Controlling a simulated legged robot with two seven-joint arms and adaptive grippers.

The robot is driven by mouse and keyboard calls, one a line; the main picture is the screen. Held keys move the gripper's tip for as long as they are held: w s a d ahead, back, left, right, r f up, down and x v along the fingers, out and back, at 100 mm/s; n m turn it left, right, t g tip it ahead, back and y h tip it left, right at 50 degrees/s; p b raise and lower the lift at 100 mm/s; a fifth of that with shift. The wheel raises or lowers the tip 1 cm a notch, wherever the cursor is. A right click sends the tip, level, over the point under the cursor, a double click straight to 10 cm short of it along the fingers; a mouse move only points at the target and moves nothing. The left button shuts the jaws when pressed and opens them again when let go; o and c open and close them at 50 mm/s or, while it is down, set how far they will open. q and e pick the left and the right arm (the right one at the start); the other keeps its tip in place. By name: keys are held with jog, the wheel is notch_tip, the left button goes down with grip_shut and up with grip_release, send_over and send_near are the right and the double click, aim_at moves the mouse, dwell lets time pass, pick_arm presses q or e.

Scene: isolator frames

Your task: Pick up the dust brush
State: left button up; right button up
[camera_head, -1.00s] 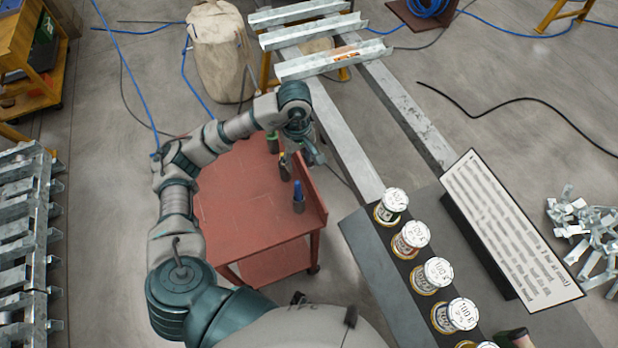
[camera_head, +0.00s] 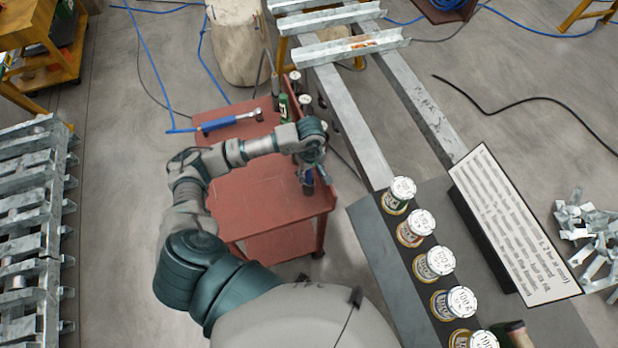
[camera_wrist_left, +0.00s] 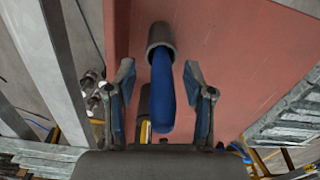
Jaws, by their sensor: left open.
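A blue handle (camera_wrist_left: 162,95) stands up from a grey round holder (camera_wrist_left: 160,38) on the red cart. I take it for the dust brush, but no bristles show, so I cannot be sure. My left gripper (camera_wrist_left: 158,68) is open, with one finger on each side of the handle and a gap showing on both sides. In the head view my left gripper (camera_head: 312,158) is above the cart's right edge, and the blue handle (camera_head: 308,178) is partly hidden below it. My right gripper is not in view.
The red cart (camera_head: 265,205) carries a blue-handled metal tool (camera_head: 232,122) at its back left. Several bottles and cans stand along its back right. A grey bench with a row of cans (camera_head: 415,228) and a sign (camera_head: 515,225) is at right. The cart's middle is clear.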

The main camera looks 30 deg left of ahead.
pick_arm(q)
jog(key=shift+f, duration=0.9)
jog(key=shift+a+f, duration=0.1)
jog(key=shift+a, duration=0.15)
jog(key=shift+c, duration=0.5)
jog(key=shift+a, duration=0.15)
jog(key=c, duration=0.8)
grip_shut()
jog(key=shift+d, duration=0.25)
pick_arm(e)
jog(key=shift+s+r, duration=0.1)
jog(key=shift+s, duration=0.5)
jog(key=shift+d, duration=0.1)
